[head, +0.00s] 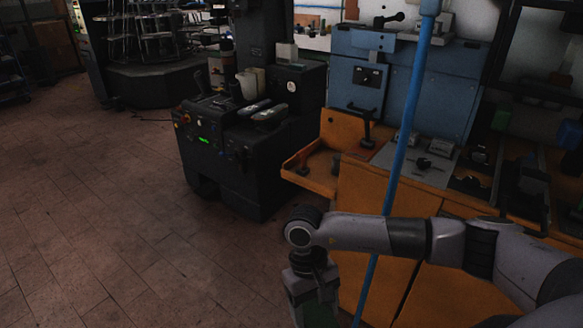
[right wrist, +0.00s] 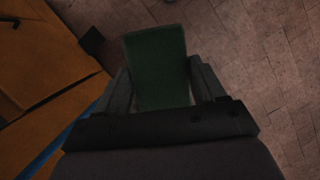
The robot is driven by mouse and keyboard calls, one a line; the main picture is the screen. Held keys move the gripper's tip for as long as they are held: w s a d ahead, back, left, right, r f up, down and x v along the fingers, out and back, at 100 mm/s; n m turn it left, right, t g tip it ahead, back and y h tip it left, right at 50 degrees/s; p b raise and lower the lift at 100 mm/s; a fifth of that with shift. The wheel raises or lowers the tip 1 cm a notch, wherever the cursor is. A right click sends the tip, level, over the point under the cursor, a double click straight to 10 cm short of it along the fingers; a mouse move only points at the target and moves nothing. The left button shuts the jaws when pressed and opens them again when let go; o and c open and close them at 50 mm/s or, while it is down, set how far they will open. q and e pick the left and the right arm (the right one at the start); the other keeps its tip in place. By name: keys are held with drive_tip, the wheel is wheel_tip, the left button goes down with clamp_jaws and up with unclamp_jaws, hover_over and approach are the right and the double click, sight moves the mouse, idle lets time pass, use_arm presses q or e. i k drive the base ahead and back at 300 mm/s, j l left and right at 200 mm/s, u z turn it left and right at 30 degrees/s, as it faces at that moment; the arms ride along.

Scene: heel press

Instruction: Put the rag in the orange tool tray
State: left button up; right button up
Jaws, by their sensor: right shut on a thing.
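A dark green rag (right wrist: 158,70) is between the fingers of my right gripper (right wrist: 160,85), which is shut on it. In the head view the right gripper (head: 315,285) hangs low, in front of the orange cabinet, and a bit of the green rag (head: 318,315) shows at the bottom edge. The orange tool tray (head: 318,185) juts out from the left side of the orange workbench, beyond and above the gripper. A few dark tools stand or lie in it. The rag is apart from the tray. My left gripper is not in view.
A blue pole (head: 400,150) rises beside my right forearm. A black machine (head: 250,155) with levers stands left of the tray. A blue press (head: 365,75) stands behind. The tiled floor (head: 110,220) on the left is clear.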

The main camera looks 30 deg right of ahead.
sight(323, 159)
drive_tip(key=i+u, duration=0.3)
drive_tip(key=i, duration=0.65)
drive_tip(key=i+z, duration=0.2)
drive_tip(key=i, duration=0.25)
drive_tip(key=i+j+z, duration=0.15)
drive_tip(key=i, duration=0.3)
drive_tip(key=i+z, duration=0.25)
drive_tip(key=z, duration=0.15)
drive_tip(key=i+j+z, duration=0.15)
drive_tip(key=i+z, duration=0.2)
drive_tip(key=i+j+z, duration=0.15)
drive_tip(key=z, duration=0.25)
drive_tip(key=i+j+z, duration=0.25)
drive_tip(key=z, duration=0.15)
drive_tip(key=i+j+z, duration=0.45)
drive_tip(key=j+z, duration=0.2)
drive_tip(key=j, duration=0.15)
